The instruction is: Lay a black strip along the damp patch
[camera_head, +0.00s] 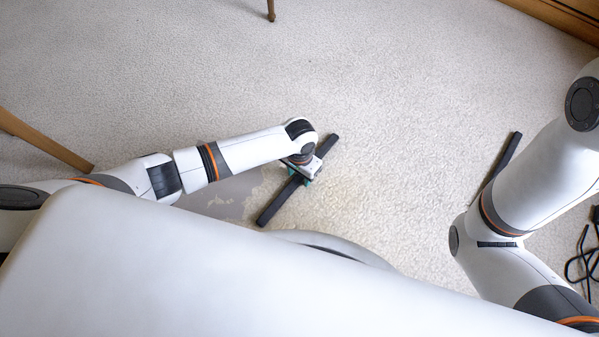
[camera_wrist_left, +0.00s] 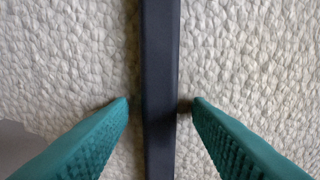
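A black strip (camera_head: 272,206) slants across the pale carpet at the middle and appears to lie on it. My left gripper (camera_head: 305,176) is over its middle. In the left wrist view, the strip (camera_wrist_left: 160,70) runs between the open teal fingers of my left gripper (camera_wrist_left: 161,103), with a gap on each side. A grey patch with ragged edges (camera_head: 228,200), seemingly the damp patch, lies left of the strip, partly hidden by my left arm and body. A second black strip (camera_head: 508,155) lies at the right, partly behind my right arm. My right gripper is out of view.
A faint tan stain (camera_head: 343,190) marks the carpet right of the strip. Black cable (camera_head: 582,258) lies at the right edge. Wooden legs show at the left (camera_head: 45,140) and top (camera_head: 271,10); wooden furniture (camera_head: 565,15) fills the top right corner.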

